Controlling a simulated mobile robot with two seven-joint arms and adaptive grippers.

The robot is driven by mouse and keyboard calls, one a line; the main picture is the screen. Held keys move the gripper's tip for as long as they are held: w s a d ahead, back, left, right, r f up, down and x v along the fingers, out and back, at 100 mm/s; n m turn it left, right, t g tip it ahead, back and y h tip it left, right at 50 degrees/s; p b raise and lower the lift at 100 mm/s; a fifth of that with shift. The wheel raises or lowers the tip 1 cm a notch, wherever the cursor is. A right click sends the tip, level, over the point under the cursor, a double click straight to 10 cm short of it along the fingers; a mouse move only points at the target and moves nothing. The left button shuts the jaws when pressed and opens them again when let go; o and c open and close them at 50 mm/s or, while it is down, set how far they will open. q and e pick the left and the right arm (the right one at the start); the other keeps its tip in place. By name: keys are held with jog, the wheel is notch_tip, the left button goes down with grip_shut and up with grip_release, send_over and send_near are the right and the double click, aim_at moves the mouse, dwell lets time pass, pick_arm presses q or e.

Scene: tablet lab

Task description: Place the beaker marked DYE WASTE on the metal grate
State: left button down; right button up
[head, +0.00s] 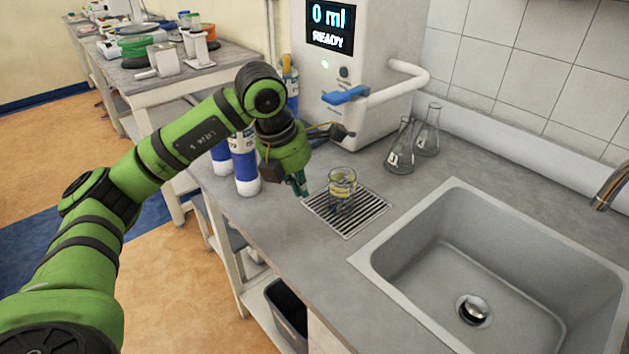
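A small clear glass beaker (342,188) with a yellowish label band stands upright on the metal grate (358,222) in the head view. The label's words are too small to read. The grate is a slotted panel set in the grey counter, below the dispenser's tap. My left gripper (319,160) is just to the left of and above the beaker. Its two fingers are spread apart, one pointing down beside the beaker and one toward the dispenser. Nothing shows between them, and it looks clear of the beaker. My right gripper is not in view.
A white dispenser (385,30) reading "0 ml READY" stands behind the grate. Two glass flasks (401,148) (428,132) stand right of it. A sink (480,265) takes up the right front. Blue-and-white bottles (245,165) stand at the counter's left edge, behind my arm.

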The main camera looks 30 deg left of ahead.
aim_at(333, 200)
pick_arm(q)
jog(key=x, duration=0.3)
jog(key=shift+d+f+p, duration=0.1)
jog(key=shift+f+p, duration=0.25)
jog(key=shift+x, duration=1.05)
jog(key=shift+p+x, duration=0.4)
jog(key=shift+x, duration=0.5)
jog(key=w, duration=0.1)
jog(key=w+p, duration=0.1)
jog(key=w+d, duration=0.1)
jog(key=shift+f, duration=0.25)
jog(key=shift+w+d+p, duration=0.25)
jog(key=shift+w+p, duration=0.15)
jog(key=shift+w, duration=0.15)
jog(key=shift+f, duration=0.1)
jog(key=shift+w+d+f+b, duration=0.1)
jog(key=shift+w+d+b, duration=0.2)
jog(key=shift+w+b, duration=0.45)
jog(key=shift+w+d, duration=0.1)
jog(key=shift+w, duration=0.25)
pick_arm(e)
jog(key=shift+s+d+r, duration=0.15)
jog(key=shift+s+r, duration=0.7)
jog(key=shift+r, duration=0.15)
pick_arm(q)
jog(key=shift+s, duration=0.1)
